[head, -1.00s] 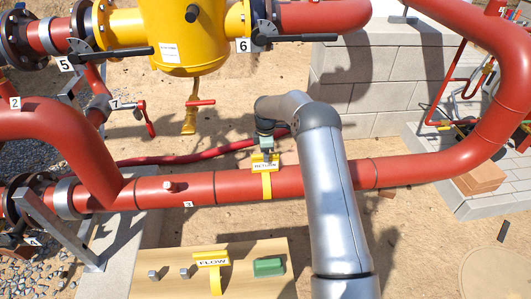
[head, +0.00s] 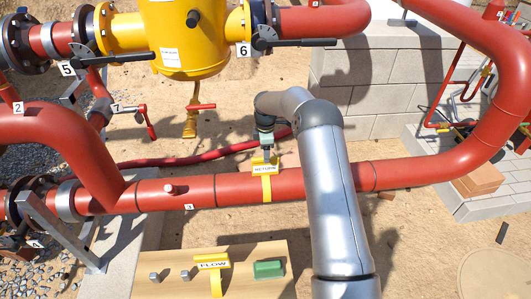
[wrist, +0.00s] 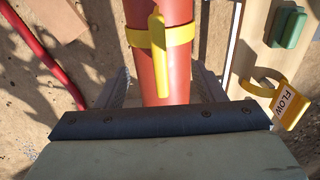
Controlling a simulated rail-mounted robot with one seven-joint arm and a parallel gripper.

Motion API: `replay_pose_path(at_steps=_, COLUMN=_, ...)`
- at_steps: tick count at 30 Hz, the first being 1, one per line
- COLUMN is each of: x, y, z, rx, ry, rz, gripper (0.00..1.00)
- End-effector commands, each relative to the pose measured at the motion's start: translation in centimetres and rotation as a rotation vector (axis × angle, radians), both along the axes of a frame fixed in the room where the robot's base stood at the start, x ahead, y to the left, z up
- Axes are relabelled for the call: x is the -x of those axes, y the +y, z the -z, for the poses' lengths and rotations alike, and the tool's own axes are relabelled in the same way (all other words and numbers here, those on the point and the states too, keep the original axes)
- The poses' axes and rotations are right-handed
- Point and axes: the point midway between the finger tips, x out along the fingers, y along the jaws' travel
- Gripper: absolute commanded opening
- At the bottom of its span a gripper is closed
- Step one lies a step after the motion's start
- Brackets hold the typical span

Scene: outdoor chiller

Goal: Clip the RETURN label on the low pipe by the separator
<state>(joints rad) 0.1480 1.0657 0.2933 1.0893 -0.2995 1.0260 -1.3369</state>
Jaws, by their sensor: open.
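The yellow RETURN label (head: 265,168) sits on the low red pipe (head: 330,181), its clip band around the pipe and its plate upright on top. In the wrist view the label (wrist: 158,60) shows from above, plate edge-on, with the band across the pipe. My gripper (head: 266,153) is just above the label. In the wrist view its two fingers (wrist: 161,88) stand apart on either side, with nothing pinched between them. The fingertips are small and hard to make out in the head view. The yellow separator (head: 185,35) is behind.
A wooden board (head: 190,284) in front holds a yellow FLOW label (head: 212,265), a green block (head: 268,269) and small grey pieces. Valve handles (head: 295,42) and a red hose (head: 205,156) lie behind the pipe. Block walls (head: 365,85) stand at the back right.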

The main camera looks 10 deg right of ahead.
Motion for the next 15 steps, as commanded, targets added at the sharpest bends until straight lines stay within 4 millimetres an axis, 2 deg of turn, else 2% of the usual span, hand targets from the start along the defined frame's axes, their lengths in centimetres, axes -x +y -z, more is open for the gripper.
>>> replay_pose_path(at_steps=1, x=0.0, y=0.0, z=-1.0, rx=0.0, ry=-0.001, rz=0.0, gripper=0.63)
replay_pose_path(at_steps=7, x=0.0, y=0.0, z=-3.3, rx=0.0, ry=0.0, rz=0.0, gripper=0.63)
replay_pose_path(at_steps=15, x=0.0, y=0.0, z=-3.7, rx=0.0, ry=0.0, rz=0.0, gripper=0.63)
